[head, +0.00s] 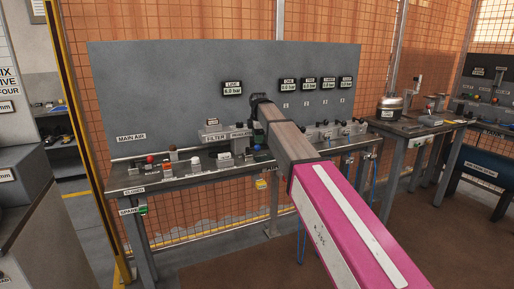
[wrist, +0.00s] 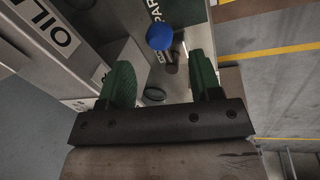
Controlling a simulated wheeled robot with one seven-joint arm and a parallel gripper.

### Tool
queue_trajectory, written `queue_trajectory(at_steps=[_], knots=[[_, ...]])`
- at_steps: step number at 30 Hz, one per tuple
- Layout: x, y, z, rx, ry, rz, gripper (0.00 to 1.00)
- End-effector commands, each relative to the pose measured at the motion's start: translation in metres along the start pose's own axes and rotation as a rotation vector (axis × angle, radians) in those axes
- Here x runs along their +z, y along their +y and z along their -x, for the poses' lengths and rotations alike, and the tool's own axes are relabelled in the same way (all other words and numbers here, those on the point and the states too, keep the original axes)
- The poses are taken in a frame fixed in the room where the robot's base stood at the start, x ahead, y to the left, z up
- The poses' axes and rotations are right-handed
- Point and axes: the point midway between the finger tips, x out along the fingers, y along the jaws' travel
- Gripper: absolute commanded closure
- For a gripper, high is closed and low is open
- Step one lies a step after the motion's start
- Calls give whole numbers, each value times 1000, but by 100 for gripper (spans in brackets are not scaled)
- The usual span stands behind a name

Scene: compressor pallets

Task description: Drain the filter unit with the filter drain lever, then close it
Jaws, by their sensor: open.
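The filter unit's place on the bench carries a FILTER label (head: 216,138), with grey blocks around it. My gripper (wrist: 160,82) has two green fingers spread apart with nothing between their tips. In the wrist view a blue ball knob (wrist: 160,37) on a short dark stem lies beyond the fingers, between them in the picture, apart from both. In the head view my gripper (head: 258,132) is over the bench, to the right of the FILTER label, and my arm hides part of the bench. I cannot tell for sure whether the blue knob is the filter drain lever.
The grey bench (head: 190,177) stands before a grey panel (head: 180,90) with several gauges. A red knob (head: 150,159) is on the bench's left part. A second bench (head: 415,127) stands at right.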

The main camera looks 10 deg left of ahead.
Motion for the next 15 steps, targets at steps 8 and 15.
queue_trajectory(at_steps=[8,15], knots=[[0,0,-44,-1,0,-1,42],[0,0,-57,1,0,-2,42]])
